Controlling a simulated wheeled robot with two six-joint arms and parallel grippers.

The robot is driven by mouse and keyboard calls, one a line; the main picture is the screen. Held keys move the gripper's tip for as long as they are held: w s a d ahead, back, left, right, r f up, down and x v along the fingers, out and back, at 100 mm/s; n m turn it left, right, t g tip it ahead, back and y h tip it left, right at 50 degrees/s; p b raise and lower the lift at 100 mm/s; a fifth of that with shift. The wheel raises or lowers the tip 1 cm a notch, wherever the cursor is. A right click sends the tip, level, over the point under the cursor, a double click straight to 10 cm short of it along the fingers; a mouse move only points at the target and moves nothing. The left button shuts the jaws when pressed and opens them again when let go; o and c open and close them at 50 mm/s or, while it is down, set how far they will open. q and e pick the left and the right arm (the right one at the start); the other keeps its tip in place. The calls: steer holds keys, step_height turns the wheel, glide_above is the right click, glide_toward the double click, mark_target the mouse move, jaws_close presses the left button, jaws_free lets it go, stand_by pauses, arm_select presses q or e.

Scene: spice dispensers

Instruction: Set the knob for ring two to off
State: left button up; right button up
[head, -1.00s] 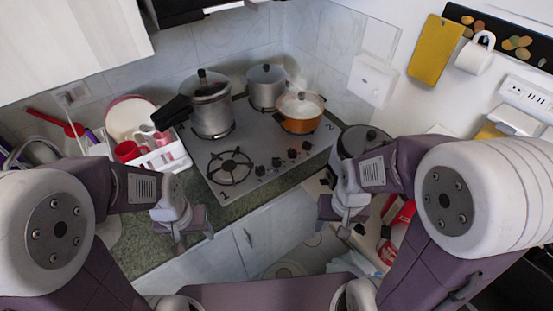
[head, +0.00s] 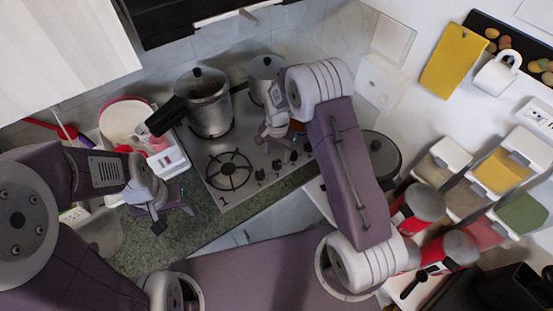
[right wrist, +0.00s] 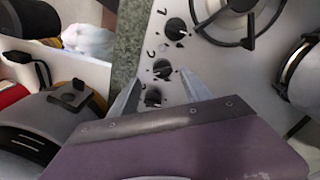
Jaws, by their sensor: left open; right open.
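The silver hob (head: 212,152) has a row of black knobs along its front edge; several show in the head view, one near-left knob (head: 260,173) and another (head: 277,164). In the right wrist view, three knobs show: an upper knob (right wrist: 176,29), a middle knob (right wrist: 162,69) and a lower knob (right wrist: 153,97). My right gripper (right wrist: 160,88) is open, its fingers either side of the lower knob in the picture; contact is unclear. It also shows above the hob in the head view (head: 273,136). My left gripper (head: 172,212) is open and empty over the counter. Ring numbers beside the knobs are hard to read.
A pressure cooker (head: 205,105) and a steel pot (head: 262,70) stand on the hob's back. The front-left burner (head: 230,170) is bare. My right arm hides most of the orange pot. A white rack (head: 172,160) stands left; a dark lidded pot (head: 382,150) stands right.

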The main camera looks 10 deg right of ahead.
mark_target(277, 162)
steer(key=f, duration=0.2)
steer(key=w+f+p, duration=0.1)
steer(key=f, duration=0.2)
steer(key=shift+w, duration=0.1)
steer(key=shift+s+f, duration=0.2)
steer(key=shift+s, duration=0.25)
arm_select(q)
steer(key=shift+w+r, duration=0.2)
steer(key=shift+r, duration=0.5)
arm_select(e)
steer(key=shift+w+f, duration=0.1)
steer(key=shift+w, duration=0.1)
steer(key=c, duration=0.4)
steer(key=shift+w, duration=0.1)
jaws_close()
arm_select(q)
steer(key=shift+w+d+f, duration=0.1)
steer(key=shift+w, duration=0.1)
arm_select(e)
steer(key=shift+d, duration=0.1)
